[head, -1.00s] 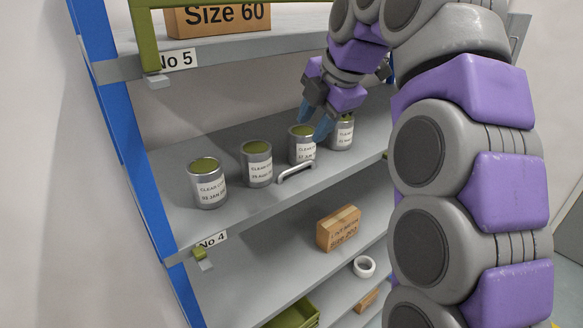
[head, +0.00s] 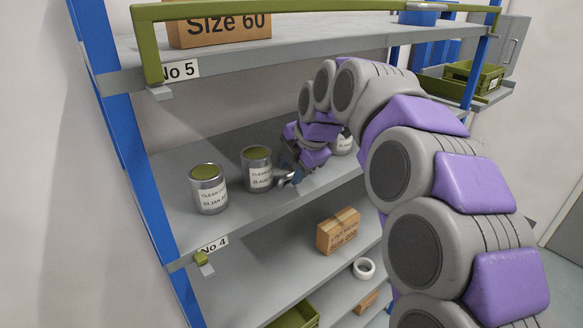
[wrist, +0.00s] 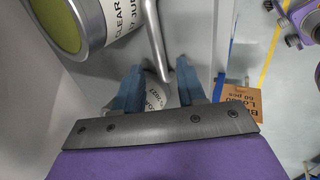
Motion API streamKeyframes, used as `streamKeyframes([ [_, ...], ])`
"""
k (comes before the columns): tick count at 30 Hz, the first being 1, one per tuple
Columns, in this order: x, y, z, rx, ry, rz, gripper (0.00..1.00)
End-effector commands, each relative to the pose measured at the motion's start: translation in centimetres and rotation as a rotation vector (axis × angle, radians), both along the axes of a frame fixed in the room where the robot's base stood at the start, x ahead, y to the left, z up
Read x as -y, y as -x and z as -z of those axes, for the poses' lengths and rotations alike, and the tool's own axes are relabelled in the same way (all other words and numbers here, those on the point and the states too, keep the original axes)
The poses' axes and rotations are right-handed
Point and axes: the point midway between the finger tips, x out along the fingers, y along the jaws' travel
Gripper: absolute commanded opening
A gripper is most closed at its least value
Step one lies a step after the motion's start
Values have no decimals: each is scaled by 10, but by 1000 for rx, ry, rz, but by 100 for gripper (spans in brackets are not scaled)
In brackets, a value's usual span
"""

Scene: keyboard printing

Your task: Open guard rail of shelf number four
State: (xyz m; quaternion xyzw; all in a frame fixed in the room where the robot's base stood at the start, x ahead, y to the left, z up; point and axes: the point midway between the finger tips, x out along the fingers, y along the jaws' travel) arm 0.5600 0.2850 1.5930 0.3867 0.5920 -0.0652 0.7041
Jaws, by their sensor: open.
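Shelf number four carries the label No 4 (head: 213,246) on its front edge. A small green rail end (head: 203,264) sits below the label. The rest of this guard rail is hard to make out. A grey metal handle (head: 284,182) shows at the shelf's front edge, partly hidden by my gripper (head: 289,172). In the wrist view, my gripper (wrist: 166,74) is open. The handle (wrist: 153,40) runs down between its two blue fingertips; I cannot tell whether they touch it.
Cans (head: 208,188) (head: 257,168) stand on shelf four left of my gripper; another (head: 343,143) stands behind it. Shelf five above has a green guard rail (head: 300,10) across its front. A box (head: 338,231) and a white tape roll (head: 364,268) lie on the shelf below.

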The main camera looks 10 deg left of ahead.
Motion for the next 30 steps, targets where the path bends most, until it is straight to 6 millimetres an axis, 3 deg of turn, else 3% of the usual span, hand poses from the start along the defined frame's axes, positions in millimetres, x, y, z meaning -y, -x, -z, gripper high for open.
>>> streamKeyframes([
  [13,-4,-3,10,-1,-1,0,40],
  [26,-4,-3,10,0,0,0,0],
  [30,-4,-3,10,1,-1,0,0],
])
